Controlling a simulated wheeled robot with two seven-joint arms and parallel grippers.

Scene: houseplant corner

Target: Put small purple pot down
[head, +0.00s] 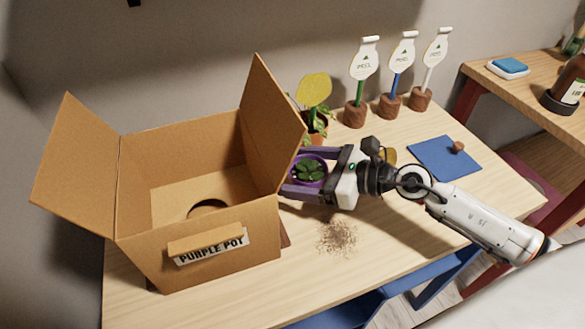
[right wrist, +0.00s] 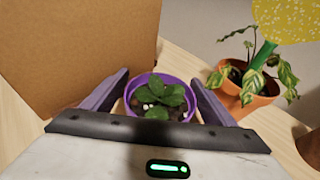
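The small purple pot (head: 309,171) holds a dark green leafy plant. It is just right of the open cardboard box, upright, and shows in the right wrist view (right wrist: 158,96) too. My right gripper (head: 303,172) reaches in from the right, with one purple finger on each side of the pot, shut on it. In the right wrist view the gripper's fingers (right wrist: 160,90) flank the rim. I cannot tell whether the pot's base touches the table (head: 390,220). My left gripper is not in view.
The cardboard box (head: 225,250), labelled "PURPLE POT", has raised flaps and a round hole in its inner floor. A plant in an orange pot (right wrist: 240,95) stands behind. Labelled stakes in wooden bases (head: 390,105), spilled soil (head: 337,236) and a blue mat (head: 440,160) are on the table.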

